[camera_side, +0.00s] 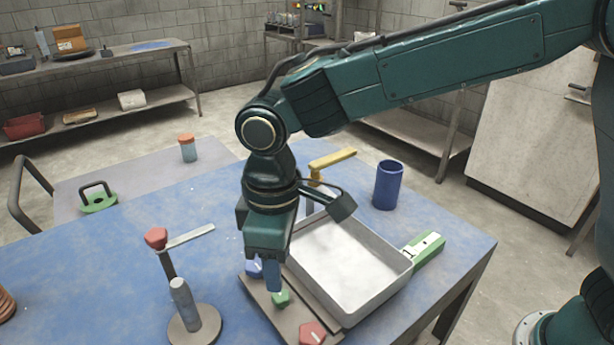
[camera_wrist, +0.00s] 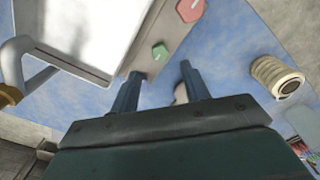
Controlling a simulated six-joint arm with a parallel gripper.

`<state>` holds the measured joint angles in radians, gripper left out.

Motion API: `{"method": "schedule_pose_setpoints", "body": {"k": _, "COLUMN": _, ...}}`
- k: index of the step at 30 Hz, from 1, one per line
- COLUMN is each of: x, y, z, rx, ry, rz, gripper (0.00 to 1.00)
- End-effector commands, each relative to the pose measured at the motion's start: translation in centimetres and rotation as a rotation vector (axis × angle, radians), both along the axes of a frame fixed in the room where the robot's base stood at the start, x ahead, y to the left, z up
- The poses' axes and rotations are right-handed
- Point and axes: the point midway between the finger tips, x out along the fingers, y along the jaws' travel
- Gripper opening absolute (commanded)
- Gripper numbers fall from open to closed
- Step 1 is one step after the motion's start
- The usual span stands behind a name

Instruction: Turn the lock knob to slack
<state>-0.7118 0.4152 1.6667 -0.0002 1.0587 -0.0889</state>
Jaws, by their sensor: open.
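A grey panel (camera_side: 262,300) carries a blue knob (camera_side: 254,268), a green knob (camera_side: 280,298) and a red knob (camera_side: 312,333). I cannot tell which of them is the lock knob. My gripper (camera_side: 271,288) points down over the panel, close to the green knob. In the wrist view my gripper (camera_wrist: 160,70) is open, with its two fingers apart and nothing gripped. The green knob (camera_wrist: 160,50) shows just beyond the fingertips, and the red knob (camera_wrist: 190,9) farther off. The blue knob is not visible in the wrist view.
A white-bottomed tray (camera_side: 385,283) stands right beside the panel. A grey post on a round base (camera_side: 195,325) and a red-topped stand (camera_side: 157,239) are on the left. A blue cup (camera_side: 387,186), yellow handle (camera_side: 333,158) and green block (camera_side: 428,250) stand around the tray.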

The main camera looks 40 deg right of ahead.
Motion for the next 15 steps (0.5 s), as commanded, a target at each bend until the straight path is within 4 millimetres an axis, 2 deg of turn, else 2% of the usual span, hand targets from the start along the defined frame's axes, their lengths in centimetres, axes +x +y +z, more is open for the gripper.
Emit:
{"method": "schedule_pose_setpoints", "body": {"k": 6, "x": 0.1, "y": 0.1, "z": 3.8, "rx": 0.003, "ry": -0.003, "rz": 0.000, "gripper": 0.46}}
{"method": "schedule_pose_setpoints", "body": {"k": 15, "x": 0.0, "y": 0.0, "z": 6.7, "rx": 0.001, "ry": -0.001, "rz": 0.001, "gripper": 0.46}}
